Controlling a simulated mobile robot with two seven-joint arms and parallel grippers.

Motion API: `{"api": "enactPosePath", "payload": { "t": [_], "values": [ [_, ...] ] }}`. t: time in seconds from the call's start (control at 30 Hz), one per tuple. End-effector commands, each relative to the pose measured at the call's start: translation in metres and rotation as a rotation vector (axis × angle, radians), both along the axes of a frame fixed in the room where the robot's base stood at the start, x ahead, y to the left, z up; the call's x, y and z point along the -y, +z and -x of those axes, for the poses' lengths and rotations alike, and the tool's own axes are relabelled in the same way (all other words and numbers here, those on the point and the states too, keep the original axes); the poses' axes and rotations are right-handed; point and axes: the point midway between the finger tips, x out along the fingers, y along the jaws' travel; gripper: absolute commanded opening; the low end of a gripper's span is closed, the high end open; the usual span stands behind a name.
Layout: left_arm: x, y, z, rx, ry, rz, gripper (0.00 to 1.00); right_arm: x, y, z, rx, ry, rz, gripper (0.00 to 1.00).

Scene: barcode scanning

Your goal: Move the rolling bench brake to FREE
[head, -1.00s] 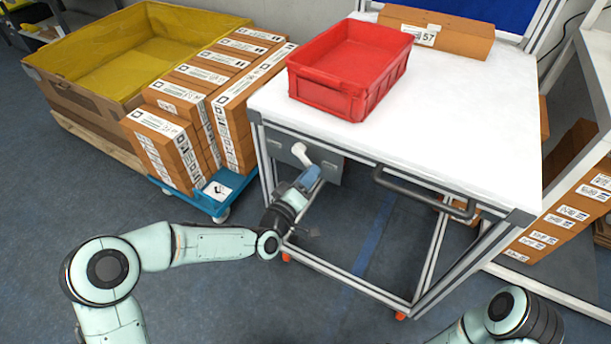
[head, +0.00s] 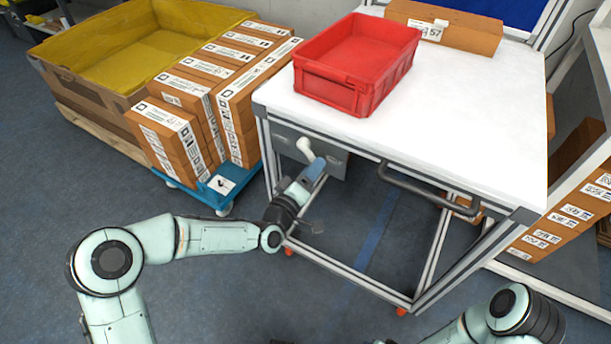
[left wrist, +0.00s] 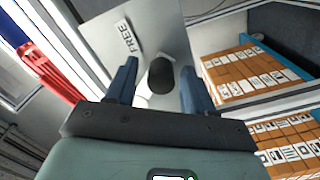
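The rolling bench (head: 470,105) has a white top and a grey brake plate (head: 334,160) under its left front edge. A white brake lever (head: 306,150) stands out from the plate. In the left wrist view the plate carries a FREE label (left wrist: 126,38), and a dark round lever end (left wrist: 160,75) lies between my fingers. My left gripper (head: 317,170) is just below and right of the lever in the head view. Its blue fingers (left wrist: 158,88) are apart on both sides of the dark end, with gaps visible. My right gripper is not clearly seen; only my right arm shows at lower right.
A red bin (head: 358,65) and a brown carton (head: 445,28) sit on the bench top. A black handle (head: 425,192) runs along the front edge. A blue dolly (head: 215,195) with stacked cartons (head: 165,140) stands close on the left. Shelving is on the right.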

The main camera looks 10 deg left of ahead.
Motion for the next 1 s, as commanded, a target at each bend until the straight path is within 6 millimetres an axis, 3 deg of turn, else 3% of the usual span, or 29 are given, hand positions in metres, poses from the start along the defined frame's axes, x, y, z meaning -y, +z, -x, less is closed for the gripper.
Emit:
{"api": "enactPosePath", "payload": {
  "t": [0.17, 0.6, 0.8, 1.0],
  "values": [
    [-0.007, 0.001, 0.019, -0.001, 0.0, -0.003, 0.53, -0.002, 0.005, 0.005, -0.012, 0.005, -0.006, 0.52],
    [-0.04, 0.001, 0.105, -0.002, 0.005, -0.001, 0.53, -0.015, 0.022, 0.029, -0.076, 0.031, -0.038, 0.52],
    [-0.046, 0.0, 0.123, 0.0, 0.004, 0.0, 0.53, -0.017, 0.024, 0.034, -0.089, 0.036, -0.043, 0.52],
    [-0.047, 0.0, 0.125, 0.001, 0.005, 0.002, 0.53, -0.017, 0.024, 0.034, -0.09, 0.037, -0.045, 0.52]
  ]
}}
